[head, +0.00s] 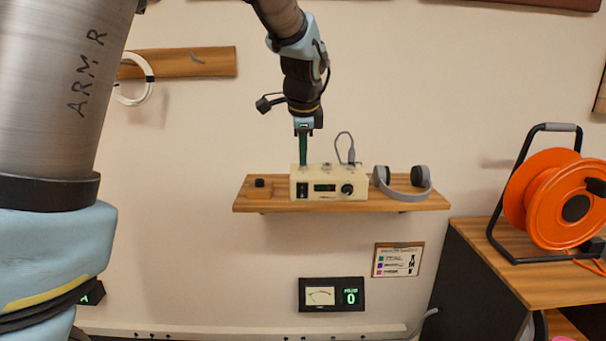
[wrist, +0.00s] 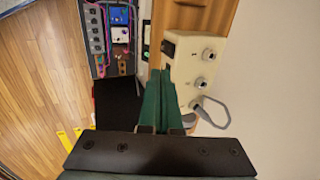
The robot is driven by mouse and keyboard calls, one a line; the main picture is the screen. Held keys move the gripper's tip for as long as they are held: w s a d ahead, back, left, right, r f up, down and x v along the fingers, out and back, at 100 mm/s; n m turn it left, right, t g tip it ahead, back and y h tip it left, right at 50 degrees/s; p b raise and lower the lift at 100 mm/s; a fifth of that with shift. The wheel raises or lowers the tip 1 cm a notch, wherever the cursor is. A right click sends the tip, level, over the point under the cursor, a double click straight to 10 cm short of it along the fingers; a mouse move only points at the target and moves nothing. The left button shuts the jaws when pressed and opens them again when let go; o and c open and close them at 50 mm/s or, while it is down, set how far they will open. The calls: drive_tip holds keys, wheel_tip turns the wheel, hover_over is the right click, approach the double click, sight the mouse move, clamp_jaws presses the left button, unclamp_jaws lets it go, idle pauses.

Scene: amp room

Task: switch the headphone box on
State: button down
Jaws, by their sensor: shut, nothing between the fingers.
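The headphone box (head: 335,170) is a cream box on a wooden wall shelf. Its front has a black rocker switch (head: 303,189) at the left, a small lit display (head: 325,188) and a black knob (head: 347,189) at the right. My gripper (head: 303,162) points down with its green fingers shut and empty, at the box's left end above the switch. In the wrist view the fingers (wrist: 161,73) are beside the box (wrist: 188,48), whose top shows several sockets. I cannot tell whether they touch it. The switch's front is not clear in the wrist view.
Grey headphones (head: 402,184) lie right of the box on the shelf (head: 433,203). A grey cable (head: 347,145) rises from the box top. A small black object (head: 259,183) sits at the shelf's left. A meter panel (head: 331,294) hangs below; an orange reel (head: 560,200) stands at right.

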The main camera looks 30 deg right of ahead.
drive_tip(key=shift+s+a+r, duration=0.1)
drive_tip(key=shift+s+r, duration=0.1)
drive_tip(key=shift+r, duration=0.95)
drive_tip(key=w+a+f+n+g+y, duration=0.1)
drive_tip(key=a+f+n, duration=0.35)
drive_tip(key=a, duration=0.55)
drive_tip(key=a+f+n+g, duration=0.1)
drive_tip(key=a+f+n, duration=0.35)
drive_tip(key=a, duration=0.45)
drive_tip(key=s+a+f+n, duration=0.3)
drive_tip(key=s+a+n, duration=0.2)
drive_tip(key=a, duration=0.4)
drive_tip(key=s+a+f+n+g+y, duration=0.1)
drive_tip(key=s+a+f+n, duration=0.3)
drive_tip(key=a+n, duration=0.3)
drive_tip(key=shift+s+a+n, duration=0.4)
drive_tip(key=shift+s+a, duration=0.5)
drive_tip(key=shift+a, duration=0.2)
drive_tip(key=shift+f, duration=0.1)
